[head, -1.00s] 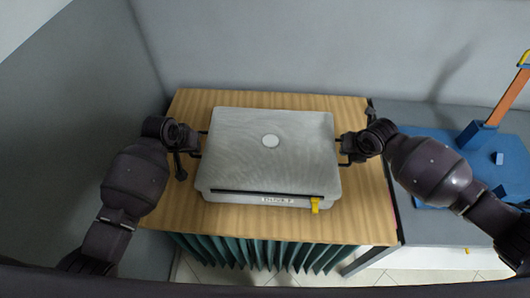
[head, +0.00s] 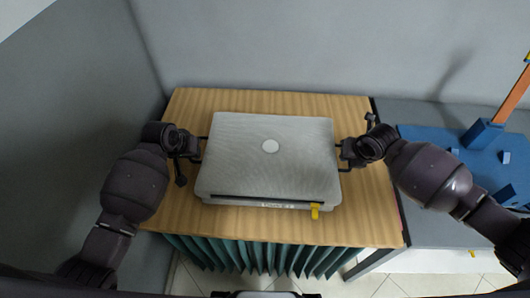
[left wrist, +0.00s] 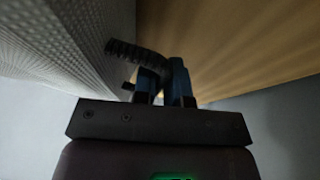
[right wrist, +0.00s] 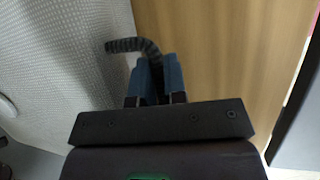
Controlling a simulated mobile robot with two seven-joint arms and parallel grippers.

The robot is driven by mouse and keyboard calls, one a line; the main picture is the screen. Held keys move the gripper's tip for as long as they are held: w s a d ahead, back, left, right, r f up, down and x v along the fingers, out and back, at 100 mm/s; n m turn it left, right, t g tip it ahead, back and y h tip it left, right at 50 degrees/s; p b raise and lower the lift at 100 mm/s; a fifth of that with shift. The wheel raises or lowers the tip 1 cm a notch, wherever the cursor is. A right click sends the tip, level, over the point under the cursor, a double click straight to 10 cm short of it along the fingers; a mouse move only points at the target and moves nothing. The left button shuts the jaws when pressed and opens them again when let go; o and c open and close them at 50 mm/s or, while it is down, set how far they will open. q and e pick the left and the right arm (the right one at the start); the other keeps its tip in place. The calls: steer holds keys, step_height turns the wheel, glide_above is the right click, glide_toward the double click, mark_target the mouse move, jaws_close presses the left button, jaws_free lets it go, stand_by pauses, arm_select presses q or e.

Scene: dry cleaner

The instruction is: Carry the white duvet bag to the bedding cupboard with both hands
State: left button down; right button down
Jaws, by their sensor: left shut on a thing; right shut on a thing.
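The white duvet bag (head: 235,165) is a pale, boxy bag with a round disc on top. A dark line, a small label and a yellow tag are on its front. It is over the wooden table top; whether it touches the wood I cannot tell. My left gripper (head: 200,148) is shut at its left side, on a dark strap handle (left wrist: 135,50). My right gripper (head: 342,153) is shut at its right side, on the matching strap handle (right wrist: 132,45). The bag's underside is hidden. The bedding cupboard cannot be made out in these views.
The wooden table (head: 275,225) has a green pleated skirt (head: 250,256) in front. A grey wall stands behind, and a dark grey panel (head: 75,110) on the left. At right, a grey counter holds a blue mat (head: 430,140) with blue blocks and an orange post (head: 512,100).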

arm_select(q)
steer(key=shift+f, duration=0.4)
arm_select(e)
steer(key=shift+d+f, duration=0.1)
steer(key=shift+f, duration=0.25)
arm_select(q)
steer(key=c, duration=1.2)
jaws_free()
steer(key=shift+s, duration=0.1)
arm_select(e)
steer(key=c, duration=1.2)
jaws_free()
arm_select(q)
steer(key=shift+o, duration=0.2)
arm_select(e)
steer(key=shift+o, duration=0.2)
arm_select(q)
steer(key=shift+r, duration=0.15)
arm_select(e)
steer(key=shift+s+r, duration=0.1)
arm_select(q)
steer(key=v, duration=1.1)
steer(key=shift+s+r, duration=0.15)
steer(key=shift+r, duration=0.2)
arm_select(e)
steer(key=v, duration=1.2)
arm_select(q)
steer(key=shift+a, duration=0.1)
